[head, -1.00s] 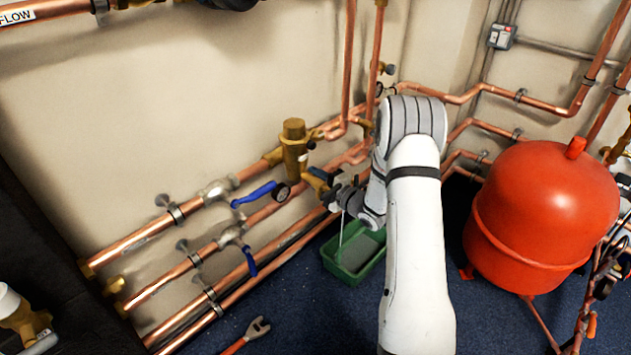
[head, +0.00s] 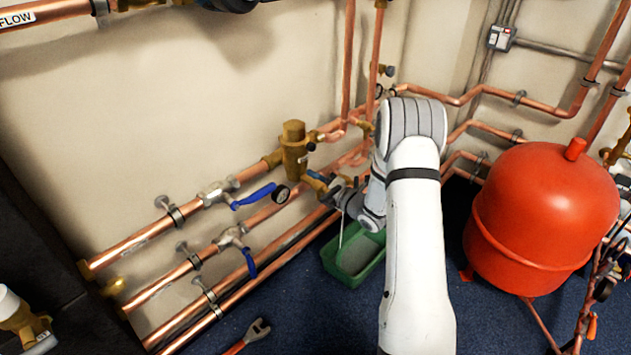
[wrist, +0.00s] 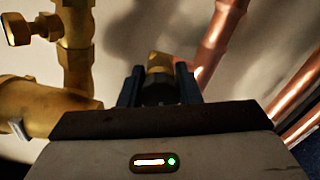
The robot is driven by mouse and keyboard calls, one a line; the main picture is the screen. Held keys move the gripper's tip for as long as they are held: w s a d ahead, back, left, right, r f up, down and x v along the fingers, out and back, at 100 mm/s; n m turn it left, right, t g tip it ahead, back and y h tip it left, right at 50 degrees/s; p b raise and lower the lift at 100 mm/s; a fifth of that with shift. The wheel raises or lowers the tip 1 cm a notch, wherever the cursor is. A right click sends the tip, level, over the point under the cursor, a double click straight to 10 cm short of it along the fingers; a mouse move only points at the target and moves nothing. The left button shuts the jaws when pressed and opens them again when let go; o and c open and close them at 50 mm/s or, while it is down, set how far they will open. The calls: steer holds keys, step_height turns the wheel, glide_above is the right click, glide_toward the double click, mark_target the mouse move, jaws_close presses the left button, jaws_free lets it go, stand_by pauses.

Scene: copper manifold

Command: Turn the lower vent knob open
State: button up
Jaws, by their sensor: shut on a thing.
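My gripper (head: 338,192) is at the end of a brass branch (head: 316,183) low on the brass vessel (head: 294,150). In the wrist view, the blue fingers of my gripper (wrist: 160,88) are shut on a dark knob (wrist: 160,92), with a brass end (wrist: 160,62) showing just beyond it. This appears to be the lower vent knob; my gripper hides most of it in the head view. I cannot tell how far it is turned. A thin pale line drops from near my gripper to the green tray (head: 333,262); I cannot tell what it is.
Copper pipes (head: 150,235) run along the wall, with blue lever handles (head: 258,196) left of my gripper. A red tank (head: 545,215) stands to the right. A wrench (head: 258,330) lies on the blue floor. In the wrist view, brass fittings (wrist: 75,50) are close on the left.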

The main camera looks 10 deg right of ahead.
steer(key=shift+s+a+f, duration=0.1)
steer(key=shift+f, duration=0.1)
steer(key=o, duration=1)
steer(key=shift+r, duration=0.15)
steer(key=shift+c, duration=0.2)
steer(key=p+v, duration=0.2)
steer(key=v, duration=0.5)
steer(key=shift+s+d, duration=0.25)
steer(key=shift+d, duration=0.05)
